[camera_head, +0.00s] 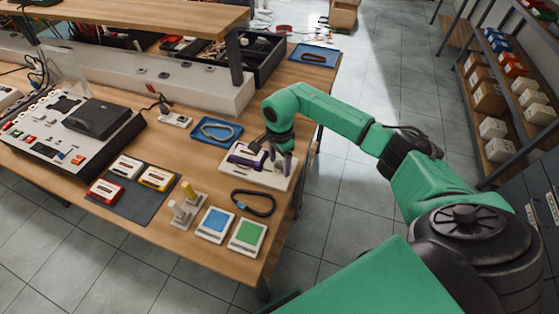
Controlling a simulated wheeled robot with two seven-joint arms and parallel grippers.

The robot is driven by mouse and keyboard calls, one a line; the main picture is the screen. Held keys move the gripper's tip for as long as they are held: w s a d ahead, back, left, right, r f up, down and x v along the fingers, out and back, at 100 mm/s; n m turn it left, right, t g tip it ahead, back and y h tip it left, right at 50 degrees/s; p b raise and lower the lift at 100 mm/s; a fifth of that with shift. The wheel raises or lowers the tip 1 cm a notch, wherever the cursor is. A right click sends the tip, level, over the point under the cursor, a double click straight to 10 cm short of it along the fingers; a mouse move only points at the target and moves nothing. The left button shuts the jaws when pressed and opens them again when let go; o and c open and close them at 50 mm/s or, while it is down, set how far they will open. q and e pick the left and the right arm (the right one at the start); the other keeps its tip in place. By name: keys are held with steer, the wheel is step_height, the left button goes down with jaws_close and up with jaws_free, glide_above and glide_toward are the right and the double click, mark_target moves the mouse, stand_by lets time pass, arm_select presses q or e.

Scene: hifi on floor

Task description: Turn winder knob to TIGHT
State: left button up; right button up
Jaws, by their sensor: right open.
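A low white device that looks like the winder (228,176) lies near the right edge of the wooden table, with a purple cassette-like part (240,157) on it. My right gripper (275,156) points down over the right part of this device, its fingers apart. It is too small to tell whether the fingers touch the device or stand around a knob. The winder knob and any TIGHT mark cannot be made out and may be hidden by the gripper. My left gripper is not in view.
Near the winder are a black belt loop (253,204), green (247,236) and blue (215,223) pads, a post stand (186,211) and a blue tray (232,143) with a loop. Cassettes lie on a dark mat (128,207); a large deck (38,148) stands left.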

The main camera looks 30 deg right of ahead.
jaws_close()
steer(key=shift+m, duration=0.4)
steer(key=m+b, duration=0.2)
steer(key=shift+m, duration=0.3)
steer(key=m+b, duration=0.1)
steer(key=m, duration=0.2)
steer(key=shift+m, duration=0.3)
steer(key=m+b, duration=0.1)
steer(key=m, duration=0.3)
steer(key=shift+m, duration=0.3)
steer(key=shift+w+r+m+b, duration=0.1)
steer(key=shift+m+b, duration=0.3)
steer(key=shift+m, duration=1.7)
